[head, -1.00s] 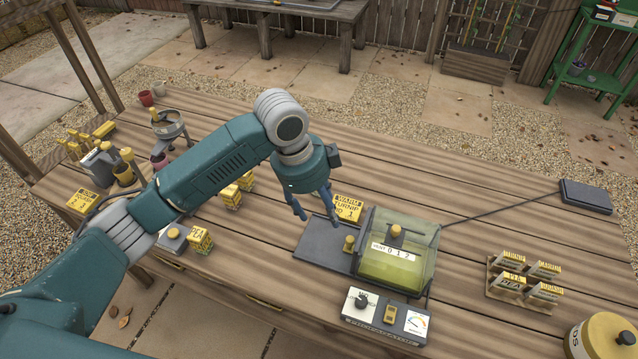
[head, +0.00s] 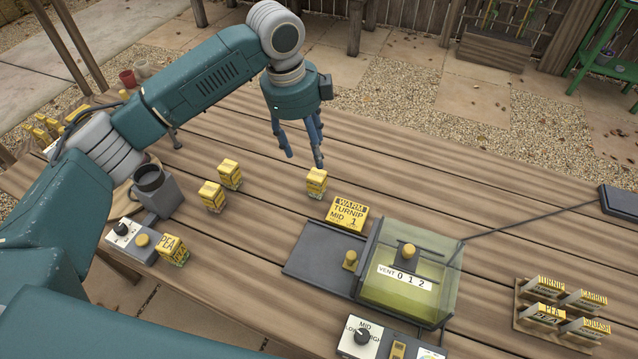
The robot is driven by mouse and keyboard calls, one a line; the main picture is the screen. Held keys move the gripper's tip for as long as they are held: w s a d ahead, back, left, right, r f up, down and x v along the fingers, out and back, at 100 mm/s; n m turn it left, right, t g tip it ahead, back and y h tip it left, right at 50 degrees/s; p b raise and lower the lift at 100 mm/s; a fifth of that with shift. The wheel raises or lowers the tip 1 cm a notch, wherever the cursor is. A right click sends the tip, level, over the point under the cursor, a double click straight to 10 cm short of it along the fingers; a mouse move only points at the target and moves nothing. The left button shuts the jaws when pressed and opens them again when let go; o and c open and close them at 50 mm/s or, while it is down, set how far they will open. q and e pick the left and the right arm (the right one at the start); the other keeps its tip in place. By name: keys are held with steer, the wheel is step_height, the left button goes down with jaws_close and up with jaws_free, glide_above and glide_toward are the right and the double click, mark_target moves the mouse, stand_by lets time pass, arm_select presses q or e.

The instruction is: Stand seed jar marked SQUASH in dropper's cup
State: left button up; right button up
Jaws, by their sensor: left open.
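Several small yellow seed jars stand on the wooden bench. One jar (head: 316,183) is left of the WARM TURNIP card. Two jars stand further left, one at the back (head: 229,174) and one nearer (head: 211,196). A jar marked PEA (head: 173,249) stands by the control box. I cannot read SQUASH on any jar. My left gripper (head: 303,160) is open and empty, fingers down, its right fingertip close above the jar by the card in the picture. A grey device with a dark round cup (head: 149,178), perhaps the dropper, is partly hidden by my arm. My right gripper is out of view.
A propagator with a green-tinted lid (head: 400,275) and a dark plate on its left fills the middle front. The WARM TURNIP card (head: 346,214) stands behind it. A seed packet rack (head: 530,320) is at the right. A cable runs to a dark pad (head: 620,205).

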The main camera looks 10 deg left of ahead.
arm_select(q)
steer(key=shift+w+f+b, duration=0.35)
steer(key=shift+w+f, duration=0.35)
steer(key=shift+f, duration=0.35)
glide_above(316, 175)
steer(key=f, duration=0.4)
steer(key=shift+s+a+p, duration=0.3)
steer(key=shift+a+p, duration=0.05)
steer(key=shift+p, duration=0.05)
steer(key=f, duration=0.2)
steer(key=f+p, duration=0.1)
steer(key=f, duration=0.2)
steer(key=shift+w+d+f+p, duration=0.3)
steer(key=shift+d+f, duration=0.05)
steer(key=shift+f, duration=0.3)
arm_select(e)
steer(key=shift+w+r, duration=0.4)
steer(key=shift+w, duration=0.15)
arm_select(q)
jaws_close()
